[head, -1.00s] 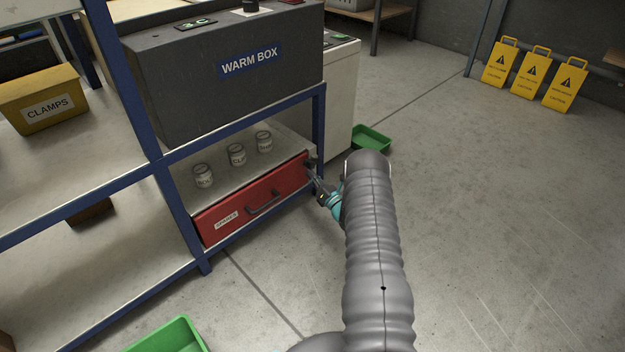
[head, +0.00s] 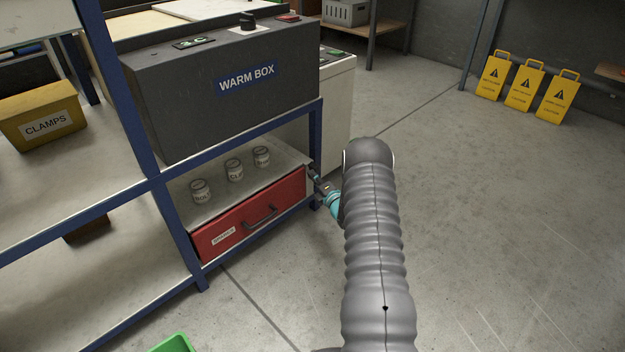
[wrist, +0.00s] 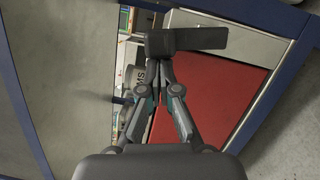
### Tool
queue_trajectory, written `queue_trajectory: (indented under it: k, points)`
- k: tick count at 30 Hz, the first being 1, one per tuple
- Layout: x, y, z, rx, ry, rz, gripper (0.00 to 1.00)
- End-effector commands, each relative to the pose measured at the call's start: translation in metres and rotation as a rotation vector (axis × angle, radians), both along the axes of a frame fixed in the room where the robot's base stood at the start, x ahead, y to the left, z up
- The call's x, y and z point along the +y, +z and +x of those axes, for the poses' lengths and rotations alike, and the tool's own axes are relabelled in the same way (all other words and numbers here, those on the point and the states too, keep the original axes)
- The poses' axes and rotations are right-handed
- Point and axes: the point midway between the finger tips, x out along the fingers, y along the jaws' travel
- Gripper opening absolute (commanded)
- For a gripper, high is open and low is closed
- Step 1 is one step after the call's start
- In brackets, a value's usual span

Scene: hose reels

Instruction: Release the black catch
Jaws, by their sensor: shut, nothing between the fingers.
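The black catch (wrist: 200,40) shows large in the wrist view, a dark block with a bar reaching right, beside the red drawer (wrist: 210,90). My gripper (wrist: 158,68) is shut and empty, its fingertips right up at the catch's near side; I cannot tell whether they touch it. My gripper (head: 316,179) is at the drawer's right end there, by the blue post; the catch is too small to make out clearly.
The blue rack post (head: 315,140) stands close by my gripper. Several small cans, one in the middle (head: 234,171), stand on the shelf above the drawer. The grey warm box (head: 225,100) is higher up. A green tray (head: 172,343) lies low at front.

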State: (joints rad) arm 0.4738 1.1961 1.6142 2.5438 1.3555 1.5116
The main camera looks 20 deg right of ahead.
Motion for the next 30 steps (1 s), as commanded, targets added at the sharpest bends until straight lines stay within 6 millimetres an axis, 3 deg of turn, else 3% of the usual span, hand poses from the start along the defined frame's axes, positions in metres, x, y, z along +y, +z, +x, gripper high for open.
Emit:
queue_trajectory:
  k: [8,14,21,30]
  points:
    - [0.009,-0.004,-0.002,0.000,0.001,-0.001,0.00]
    - [0.040,-0.014,-0.010,0.004,0.001,0.002,0.00]
    - [0.026,-0.014,-0.064,0.003,-0.008,0.002,0.00]
    - [0.022,-0.017,-0.103,0.002,-0.006,0.000,0.00]
